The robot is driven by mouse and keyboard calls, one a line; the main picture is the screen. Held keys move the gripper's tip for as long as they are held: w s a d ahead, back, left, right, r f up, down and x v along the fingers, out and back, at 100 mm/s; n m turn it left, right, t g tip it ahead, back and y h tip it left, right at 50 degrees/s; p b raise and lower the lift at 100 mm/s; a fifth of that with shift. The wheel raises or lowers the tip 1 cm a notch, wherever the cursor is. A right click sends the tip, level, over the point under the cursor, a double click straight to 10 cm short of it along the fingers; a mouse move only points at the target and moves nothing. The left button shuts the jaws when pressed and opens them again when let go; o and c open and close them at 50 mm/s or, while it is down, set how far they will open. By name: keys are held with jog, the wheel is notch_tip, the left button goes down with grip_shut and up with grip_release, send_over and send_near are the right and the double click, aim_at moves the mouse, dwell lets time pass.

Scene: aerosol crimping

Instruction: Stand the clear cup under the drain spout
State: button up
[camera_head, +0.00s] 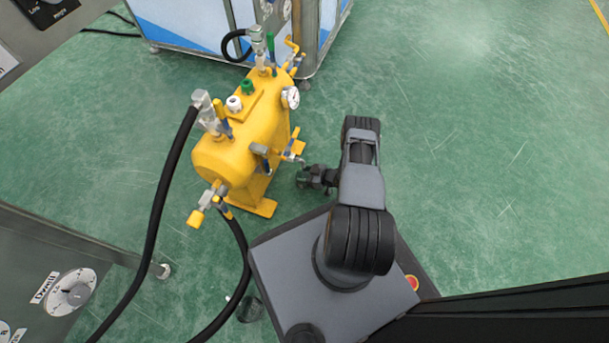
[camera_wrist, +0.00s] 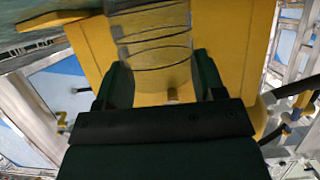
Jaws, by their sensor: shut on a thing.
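My gripper (camera_head: 318,177) is beside the yellow tank, low on its right side in the head view. In the wrist view my gripper (camera_wrist: 160,80) has its two dark fingers shut on the clear cup (camera_wrist: 153,42), a see-through ringed cylinder with the yellow tank behind it. In the head view the cup (camera_head: 303,178) is small and dark at the gripper's tip. A side valve with a short spout (camera_head: 296,158) sticks out of the tank just above and slightly left of the cup. I cannot tell whether the cup is directly under the spout or touching anything.
The yellow tank (camera_head: 232,155) carries valves, a gauge (camera_head: 291,97) and black hoses (camera_head: 165,190). A small glass-like thing (camera_head: 250,309) stands on the floor near my base. A blue-and-white cabinet (camera_head: 190,25) is behind. The green floor (camera_head: 480,130) to the right is clear.

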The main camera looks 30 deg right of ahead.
jog(key=shift+f, duration=0.1)
jog(key=o, duration=0.9)
